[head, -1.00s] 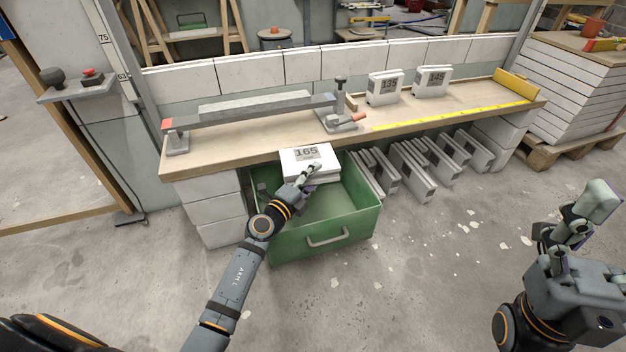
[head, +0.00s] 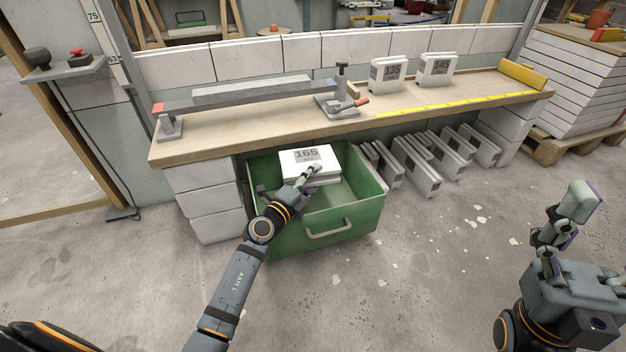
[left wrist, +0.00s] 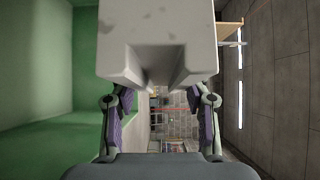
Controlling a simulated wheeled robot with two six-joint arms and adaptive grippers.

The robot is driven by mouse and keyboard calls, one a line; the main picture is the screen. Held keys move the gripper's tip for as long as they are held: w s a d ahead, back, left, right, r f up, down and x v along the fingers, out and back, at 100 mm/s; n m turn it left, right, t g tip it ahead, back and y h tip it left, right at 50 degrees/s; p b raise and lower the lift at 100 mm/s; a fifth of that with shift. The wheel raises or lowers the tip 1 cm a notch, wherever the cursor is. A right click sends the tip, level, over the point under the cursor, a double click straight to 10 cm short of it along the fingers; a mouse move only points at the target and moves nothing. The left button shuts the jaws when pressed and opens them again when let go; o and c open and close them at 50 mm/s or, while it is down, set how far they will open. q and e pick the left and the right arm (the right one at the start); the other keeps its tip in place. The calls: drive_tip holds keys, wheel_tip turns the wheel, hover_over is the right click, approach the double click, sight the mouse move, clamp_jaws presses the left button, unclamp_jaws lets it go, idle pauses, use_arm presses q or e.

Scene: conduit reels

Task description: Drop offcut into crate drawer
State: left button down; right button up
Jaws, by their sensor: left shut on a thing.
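The offcut, a white block labelled 165 (head: 307,158), is over the open green crate drawer (head: 335,222) below the bench. My left gripper (head: 312,174) is shut on it. The left wrist view shows the block (left wrist: 158,40) between my two fingers (left wrist: 160,105), with green drawer wall (left wrist: 40,85) at the left. The block seems to be within the drawer's outline, near its back; I cannot tell whether it touches the floor. My right gripper (head: 567,212) is off to the right over bare floor, away from the drawer; whether its fingers are apart is unclear.
The wooden bench (head: 260,135) overhangs the drawer's back and carries a clamp rig (head: 340,100), a yellow rule (head: 450,107) and blocks marked 135 (head: 388,74) and 145 (head: 436,70). Several white slabs (head: 408,170) lean right of the drawer. The front floor is clear.

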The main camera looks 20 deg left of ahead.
use_arm(q)
drive_tip(key=c, duration=0.6)
unclamp_jaws()
drive_tip(key=shift+r, duration=0.2)
drive_tip(key=shift+f, duration=0.25)
drive_tip(key=v, duration=1.1)
drive_tip(key=shift+s+r, duration=0.1)
drive_tip(key=shift+s, duration=0.1)
drive_tip(key=shift+s+a, duration=0.1)
drive_tip(key=shift+s, duration=0.2)
